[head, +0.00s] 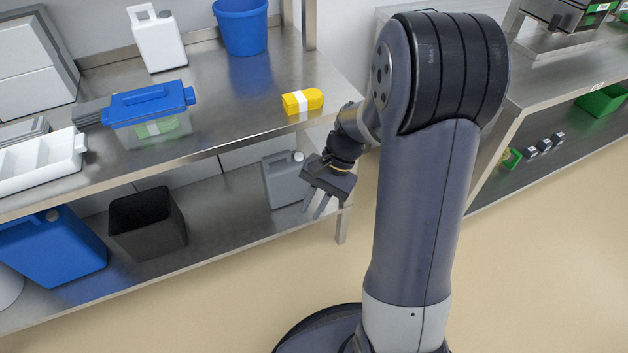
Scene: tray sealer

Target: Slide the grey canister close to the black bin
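The grey canister (284,180) stands upright on the lower shelf, near the shelf's right end. The black bin (148,222) stands on the same shelf to its left, with a clear gap between them. My gripper (318,212) points downward in front of and to the right of the canister, by the shelf's right end. Its two fingers are spread apart with nothing seen between them. The gripper covers part of the canister's right side, and I cannot tell whether they touch.
A blue canister (52,247) stands left of the bin. The shelf (222,212) between bin and grey canister is bare. The upper worktop edge (200,152) overhangs the shelf, and a table leg (342,225) stands at the right end. A yellow pack (312,99) lies on the worktop.

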